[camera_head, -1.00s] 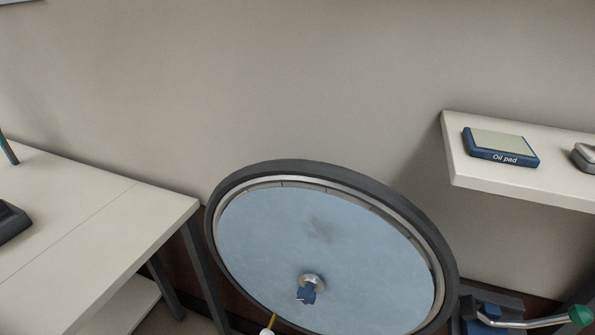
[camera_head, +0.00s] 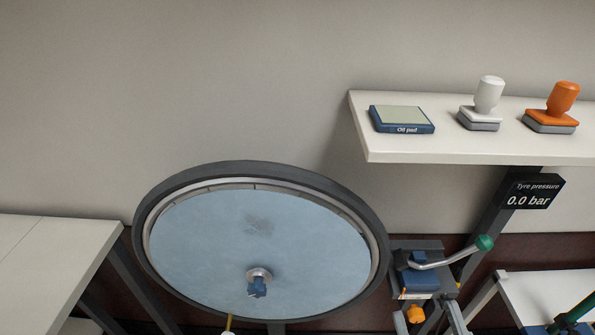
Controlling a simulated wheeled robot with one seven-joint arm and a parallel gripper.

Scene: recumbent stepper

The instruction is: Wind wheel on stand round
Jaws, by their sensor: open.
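The wheel (camera_head: 300,235) stands tilted in the lower middle, with a dark tyre, a metal rim and a pale blue disc face. A hub with a small blue fitting (camera_head: 257,288) sits at the lower middle of the disc. A thin yellow piece with a pale tip (camera_head: 229,325) shows at the wheel's lower edge. A dark upright piece below the wheel, perhaps its stand (camera_head: 276,328), is mostly cut off by the frame. My gripper is not in view.
A shelf (camera_head: 470,150) at right holds an oil pad (camera_head: 402,119), a white stamp (camera_head: 484,104) and an orange stamp (camera_head: 553,108). Below are a pressure display (camera_head: 533,191) reading 0.0 bar and a green-knobbed lever (camera_head: 450,255). A pale table (camera_head: 50,255) stands left.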

